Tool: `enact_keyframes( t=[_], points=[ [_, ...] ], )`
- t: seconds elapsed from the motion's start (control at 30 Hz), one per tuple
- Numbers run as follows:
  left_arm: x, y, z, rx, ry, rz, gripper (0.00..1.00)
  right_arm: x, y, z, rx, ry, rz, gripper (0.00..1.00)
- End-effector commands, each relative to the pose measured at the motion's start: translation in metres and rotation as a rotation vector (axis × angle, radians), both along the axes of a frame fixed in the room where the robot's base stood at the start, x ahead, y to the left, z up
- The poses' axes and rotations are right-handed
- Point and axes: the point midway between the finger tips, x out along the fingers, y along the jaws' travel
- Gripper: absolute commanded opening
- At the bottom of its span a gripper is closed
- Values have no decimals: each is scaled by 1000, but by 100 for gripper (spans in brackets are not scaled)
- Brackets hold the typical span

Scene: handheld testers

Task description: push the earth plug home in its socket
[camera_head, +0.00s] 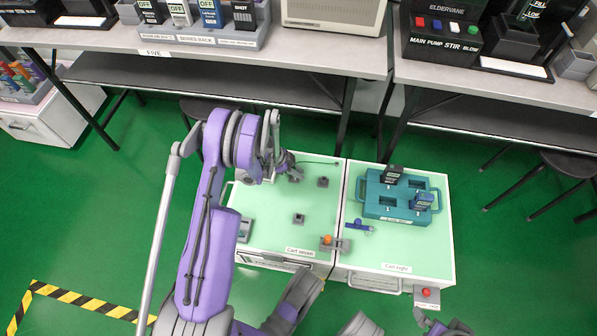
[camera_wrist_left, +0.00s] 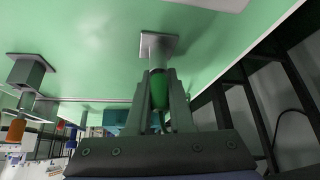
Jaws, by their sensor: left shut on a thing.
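My left gripper (camera_head: 288,165) is over the back part of the left cart top in the head view. In the left wrist view its two fingers (camera_wrist_left: 165,95) are shut on the green earth plug (camera_wrist_left: 159,92). A pale shaft shows between the green body and a grey square socket (camera_wrist_left: 158,45) on the mint surface. The plug lines up with this socket, but I cannot tell how deep its pin sits. In the head view the arm and gripper hide the plug. A dark part at the bottom edge may be my right gripper (camera_head: 445,328); its fingers are unclear.
Grey sockets (camera_head: 298,218) stand on the left cart (camera_head: 270,225). An orange plug (camera_head: 328,239) is at its front right. The right cart (camera_head: 400,245) holds a teal rack (camera_head: 390,205) and a blue piece (camera_head: 359,226). A red button box (camera_head: 427,295) is at the front corner.

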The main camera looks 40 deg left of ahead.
Motion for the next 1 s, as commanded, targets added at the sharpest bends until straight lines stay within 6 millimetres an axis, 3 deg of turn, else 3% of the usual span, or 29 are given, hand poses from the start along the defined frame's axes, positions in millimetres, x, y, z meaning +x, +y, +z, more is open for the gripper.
enact_keyframes(
  t=[0.23, 0.27, 0.4, 0.47, 0.77, 1.0],
  points=[
    [0, 0, -1, 1, 1, 0, 0, 0, 0, -1, 0, 0, 0, 100],
    [0, 0, -1, 1, 1, 0, 22, 0, 0, -1, 0, 0, 0, 100],
    [0, 0, -1, 1, 1, 0, 47, 0, 0, -1, 0, 0, 0, 100],
    [0, 0, -1, 1, 1, 0, 55, 0, 0, -1, 0, 0, 0, 100],
    [-1, 1, 0, 1, 1, 0, 55, 0, 0, 0, 0, 0, 0, 100],
    [-14, 14, 29, 1, 1, 2, 55, -2, 0, 8, 0, 0, 0, 100]
  ],
)
